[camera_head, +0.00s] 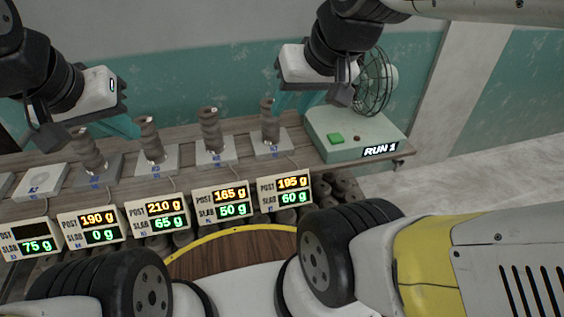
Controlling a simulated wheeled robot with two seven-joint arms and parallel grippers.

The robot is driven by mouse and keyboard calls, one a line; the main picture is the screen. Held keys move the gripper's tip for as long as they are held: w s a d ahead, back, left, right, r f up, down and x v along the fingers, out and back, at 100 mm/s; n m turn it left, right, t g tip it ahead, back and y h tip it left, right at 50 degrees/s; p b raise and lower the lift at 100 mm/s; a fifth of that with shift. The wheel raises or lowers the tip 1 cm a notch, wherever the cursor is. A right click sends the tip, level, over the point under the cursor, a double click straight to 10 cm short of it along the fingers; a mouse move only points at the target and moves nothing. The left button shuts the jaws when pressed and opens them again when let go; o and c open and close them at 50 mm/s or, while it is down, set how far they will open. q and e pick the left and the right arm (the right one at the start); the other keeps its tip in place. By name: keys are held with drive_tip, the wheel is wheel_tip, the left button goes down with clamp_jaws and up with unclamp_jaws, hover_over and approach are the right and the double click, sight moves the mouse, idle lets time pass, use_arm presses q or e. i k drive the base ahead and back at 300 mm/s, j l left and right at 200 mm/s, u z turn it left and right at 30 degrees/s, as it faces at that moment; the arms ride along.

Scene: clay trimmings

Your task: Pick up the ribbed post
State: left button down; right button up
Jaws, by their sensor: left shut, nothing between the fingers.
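Several brown ribbed posts stand upright in a row on the bench: one at the left (88,152), one next to it (149,140), a third (211,130) and one at the right (270,122). Each is on a small grey scale pad. My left gripper (120,126) is shut and empty, above and behind the left posts. My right gripper (298,98) is up behind and right of the rightmost post, and its fingers are too unclear to judge. Neither gripper visibly holds a post.
Displays in front read POST/SLAB: 190/0 g (92,228), 210/65 g, 165/50 g and 195/60 g (285,190). The leftmost (32,240) has a blank POST line and SLAB 75 g; the pad (41,181) behind it is bare. A fan (373,83) and a "RUN 1" box (350,147) stand right.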

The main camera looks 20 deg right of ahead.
sight(95, 164)
drive_tip(key=j+u, duration=0.4)
drive_tip(key=i+j+u, duration=0.15)
drive_tip(key=u, duration=0.2)
drive_tip(key=i+j+u, duration=0.15)
drive_tip(key=j+u, duration=0.25)
